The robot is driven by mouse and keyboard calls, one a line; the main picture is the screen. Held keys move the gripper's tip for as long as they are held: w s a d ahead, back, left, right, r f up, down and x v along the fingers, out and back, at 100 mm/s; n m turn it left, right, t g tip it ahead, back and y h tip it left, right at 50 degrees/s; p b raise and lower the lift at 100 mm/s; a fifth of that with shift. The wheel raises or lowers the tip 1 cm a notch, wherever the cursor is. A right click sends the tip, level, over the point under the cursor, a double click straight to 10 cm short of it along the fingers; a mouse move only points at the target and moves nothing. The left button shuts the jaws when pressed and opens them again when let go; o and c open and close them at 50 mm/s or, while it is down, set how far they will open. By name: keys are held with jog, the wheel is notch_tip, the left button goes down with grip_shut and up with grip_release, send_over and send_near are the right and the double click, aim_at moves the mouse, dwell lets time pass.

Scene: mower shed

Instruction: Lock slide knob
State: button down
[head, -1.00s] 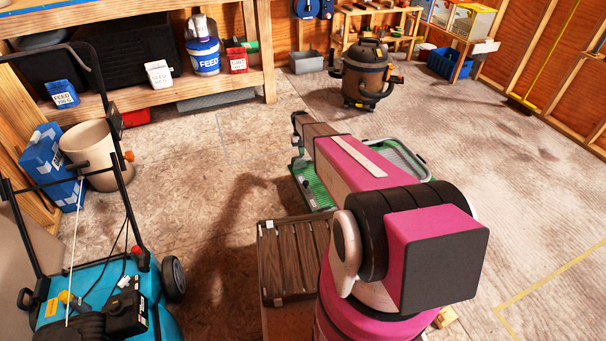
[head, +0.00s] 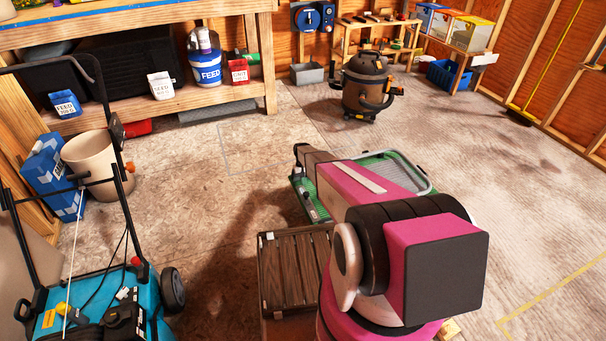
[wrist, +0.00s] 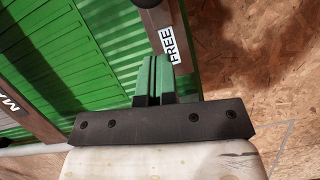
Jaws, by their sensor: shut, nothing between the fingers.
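My gripper (wrist: 154,75) shows in the wrist view with its two greenish fingers together and nothing between them. Its tips lie over a green ridged panel (wrist: 80,55), beside a grey-brown rail (wrist: 161,22) with a white label reading "FREE" (wrist: 174,44). A dark rounded piece (wrist: 146,3) on that rail is cut off at the top edge; I cannot tell whether it is the slide knob. Contact with the rail cannot be told. In the head view the green panel (head: 299,184) lies on the floor, partly behind my arm; my fingers are not clear there.
A slatted wooden crate (head: 295,268) stands in front of the panel. A blue mower (head: 150,290) is at lower left, with a beige bucket (head: 88,152) behind it. A shop vacuum (head: 364,84) stands at the back. Floor on the right is clear.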

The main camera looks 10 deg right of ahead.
aim_at(308, 194)
jog(key=shift+s+d, duration=0.1)
jog(key=shift+s, duration=1.8)
jog(key=s, duration=0.2)
jog(key=s+d, duration=0.1)
jog(key=s, duration=0.1)
jog(key=shift+s, duration=0.35)
jog(key=shift+w, duration=0.1)
jog(key=v, duration=1.1)
jog(key=shift+f, duration=0.1)
